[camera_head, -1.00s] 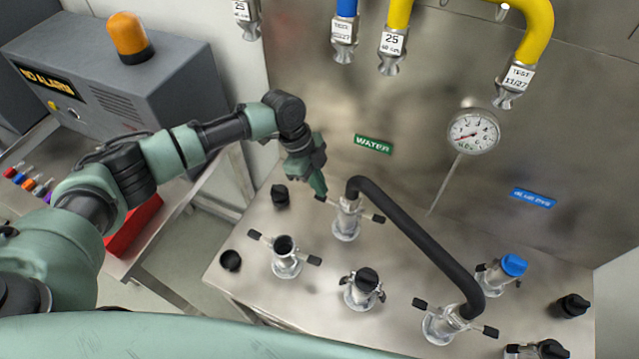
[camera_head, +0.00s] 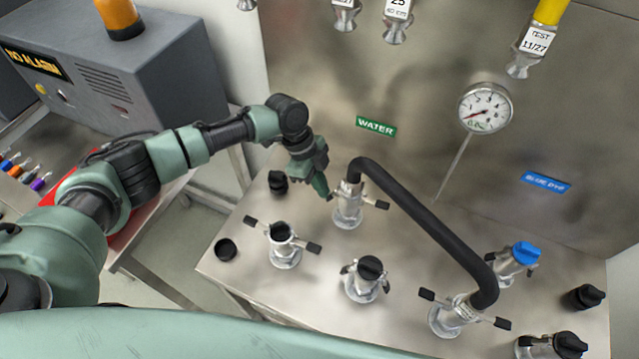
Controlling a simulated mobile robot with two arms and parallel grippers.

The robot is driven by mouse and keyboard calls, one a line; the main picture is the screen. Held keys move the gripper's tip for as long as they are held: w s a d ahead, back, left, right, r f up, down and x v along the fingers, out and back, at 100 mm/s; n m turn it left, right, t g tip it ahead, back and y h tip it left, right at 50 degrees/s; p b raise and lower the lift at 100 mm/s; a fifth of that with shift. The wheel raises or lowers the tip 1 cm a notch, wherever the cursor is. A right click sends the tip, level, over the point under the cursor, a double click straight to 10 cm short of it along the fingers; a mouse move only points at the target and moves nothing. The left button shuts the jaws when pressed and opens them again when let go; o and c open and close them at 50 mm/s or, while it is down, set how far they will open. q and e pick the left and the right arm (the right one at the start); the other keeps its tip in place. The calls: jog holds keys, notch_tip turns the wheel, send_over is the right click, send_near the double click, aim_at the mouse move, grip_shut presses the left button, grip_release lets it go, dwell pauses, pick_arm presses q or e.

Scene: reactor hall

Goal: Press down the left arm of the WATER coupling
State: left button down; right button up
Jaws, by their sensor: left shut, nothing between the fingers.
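The WATER coupling (camera_head: 348,208) is a metal fitting on the steel bench, below the green WATER sign (camera_head: 376,126). One end of a black hose enters its top. My right gripper is out of view.
The black hose (camera_head: 425,228) arches right to another coupling (camera_head: 452,314). An open coupling (camera_head: 284,245) and a black-capped one (camera_head: 366,278) stand in front. A gauge (camera_head: 485,108) is behind. A loose black cap (camera_head: 226,249) lies at the bench's left edge.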

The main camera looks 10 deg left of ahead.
pick_arm(q)
jog(key=d+p+v, duration=0.1)
jog(key=p+v, duration=0.4)
jog(key=v, duration=0.2)
jog(key=shift+r+p, duration=0.25)
jog(key=shift+p, duration=0.15)
jog(key=shift+s+d, duration=0.1)
dwell(0.3)
